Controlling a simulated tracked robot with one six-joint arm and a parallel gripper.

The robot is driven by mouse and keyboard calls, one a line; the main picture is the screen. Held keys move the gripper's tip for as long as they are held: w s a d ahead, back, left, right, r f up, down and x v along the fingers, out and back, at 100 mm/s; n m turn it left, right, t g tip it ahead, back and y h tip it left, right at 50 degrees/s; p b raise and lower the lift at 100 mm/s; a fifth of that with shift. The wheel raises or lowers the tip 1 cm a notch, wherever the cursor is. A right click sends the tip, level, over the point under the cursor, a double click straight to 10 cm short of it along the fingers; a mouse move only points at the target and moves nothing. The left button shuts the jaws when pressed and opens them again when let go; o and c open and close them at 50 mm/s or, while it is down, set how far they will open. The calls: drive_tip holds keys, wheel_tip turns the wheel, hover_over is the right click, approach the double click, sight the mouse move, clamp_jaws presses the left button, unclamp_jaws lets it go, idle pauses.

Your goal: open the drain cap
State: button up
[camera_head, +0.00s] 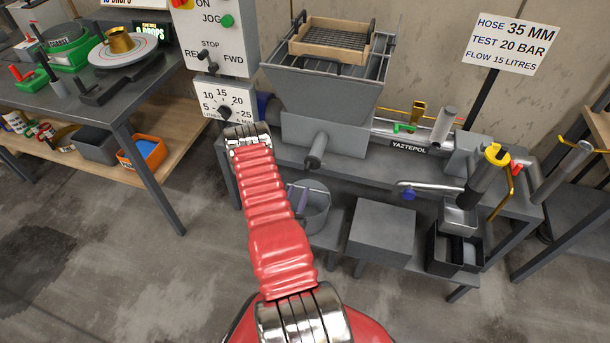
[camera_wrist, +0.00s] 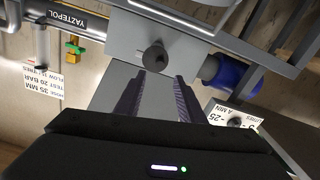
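A dark grey round drain cap (camera_head: 316,152) sticks out from the lower front of the grey pump body under the hopper. In the wrist view, which is upside down, the cap (camera_wrist: 155,58) is seen nearly end-on. My gripper (camera_wrist: 160,76) has its two dark ribbed fingers apart with a clear gap between them. The fingertips point toward the cap, which appears just beyond the gap; I see no grip on it. How far the tips are from the cap I cannot tell.
The hopper (camera_head: 325,85) stands above the cap. A control box with a dial (camera_head: 224,112) is at left, a blue part (camera_wrist: 232,75) beside the pump. A bucket (camera_head: 313,212) stands below the cap. The outlet pipe with a green-handled valve (camera_head: 404,128) runs right.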

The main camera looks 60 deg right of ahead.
sight(307, 171)
drive_tip(key=d, duration=0.3)
drive_tip(key=w+d, duration=0.1)
drive_tip(key=d, duration=0.5)
drive_tip(key=shift+w+d, duration=0.25)
drive_tip(key=shift+d, duration=0.15)
drive_tip(key=shift+c, duration=0.6)
clamp_jaws()
drive_tip(key=shift+a, duration=0.2)
drive_tip(key=shift+d, duration=0.1)
